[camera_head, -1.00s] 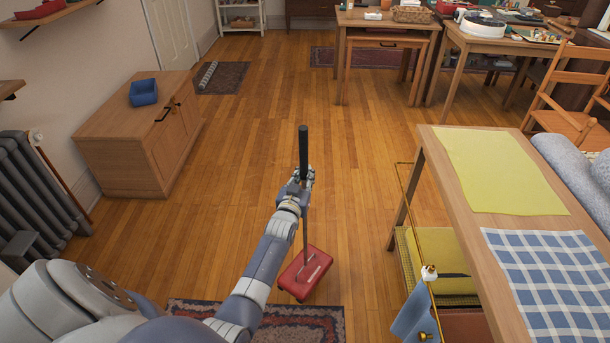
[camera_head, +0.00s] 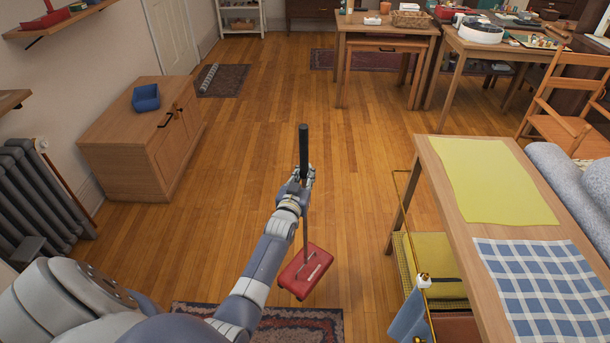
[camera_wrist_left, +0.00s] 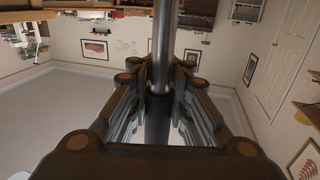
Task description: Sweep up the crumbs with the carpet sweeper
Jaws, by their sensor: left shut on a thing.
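The carpet sweeper has a red head (camera_head: 306,271) low over the wooden floor, just beyond the patterned rug at the bottom of the head view. Its upright handle ends in a black grip (camera_head: 303,148). My left gripper (camera_head: 301,182) is shut on the handle below the black grip. In the left wrist view the handle (camera_wrist_left: 163,40) runs between the fingers of the gripper (camera_wrist_left: 160,88). I cannot tell whether the head touches the floor. I make out no crumbs. My right gripper is not in view.
A patterned rug (camera_head: 290,325) lies at the bottom. A long wooden table (camera_head: 470,238) with yellow and checked cloths stands at right. The middle floor is clear.

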